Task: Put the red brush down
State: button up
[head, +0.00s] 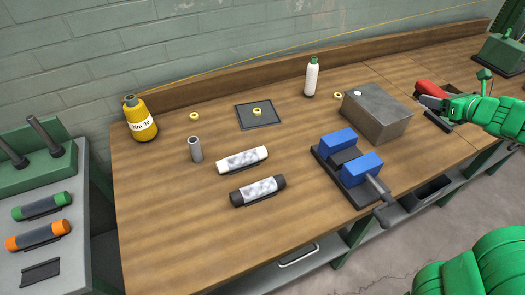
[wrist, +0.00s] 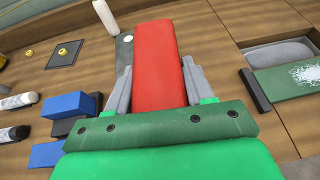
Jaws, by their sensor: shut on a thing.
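My gripper (head: 440,102) is shut on the red brush (head: 428,88) at the right side of the wooden bench, just right of the grey metal box. In the wrist view the brush (wrist: 155,50) is a long red block between the two grey fingers of my gripper (wrist: 157,72), pointing away from the palm. It appears to be held above the bench top; the exact gap cannot be told. Its bristles do not show, and its near end is hidden by my gripper.
The grey metal box (head: 377,112) and a vise with blue jaws (head: 347,160) stand left of my gripper. A white bottle (head: 311,78) stands behind. In the wrist view, an open grey-lined tray (wrist: 280,53) and a green piece with white speckles (wrist: 290,82) lie to the right.

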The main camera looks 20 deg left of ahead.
jog(key=w+a+r+n+g+y, duration=0.2)
jog(key=a, duration=1.9)
jog(key=s+a+n+g+y, duration=0.1)
jog(key=s+a, duration=0.2)
jog(key=a, duration=0.7)
jog(key=s+a+n+g, duration=0.1)
jog(key=s+a, duration=0.2)
jog(key=a, duration=0.7)
jog(key=n+g+y, duration=0.2)
jog(key=n+g, duration=0.4)
send_over(162, 174)
notch_tip(162, 174, down, 11)
jog(key=shift+a+f, duration=0.1)
jog(key=shift+f, duration=4.45)
jog(key=shift+f, duration=0.1)
jog(key=o, duration=1.1)
jog(key=shift+c, duration=0.2)
